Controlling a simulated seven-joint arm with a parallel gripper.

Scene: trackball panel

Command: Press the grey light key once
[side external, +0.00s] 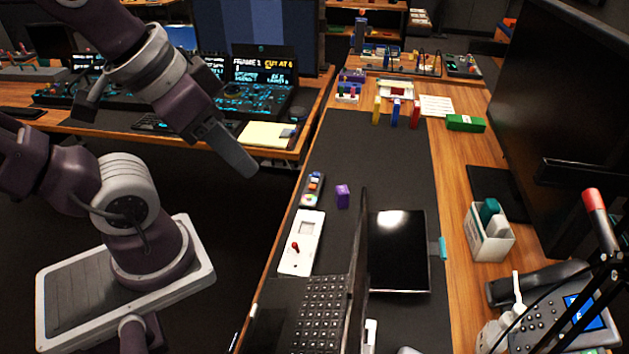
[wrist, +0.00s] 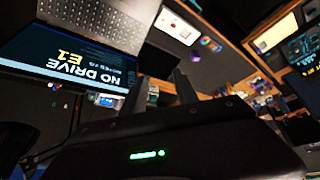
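A dark control panel (side external: 262,98) with teal-lit keys and a small screen stands on the left desk in the side external view. What looks like part of it shows at the right edge of the wrist view (wrist: 304,46). The grey light key is too small to pick out in either view. My gripper (side external: 244,168) points down and right, in the air in front of that desk's edge, apart from the panel. In the wrist view its two dark fingers (wrist: 160,90) stand apart with nothing visible between them.
A white box with a red stick (side external: 301,245), a small colour-wheel device (side external: 312,189) and a purple block (side external: 342,196) lie on the dark mat (side external: 395,170). A yellow notepad (side external: 266,135) lies in front of the panel. A laptop keyboard (side external: 322,312) is nearer.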

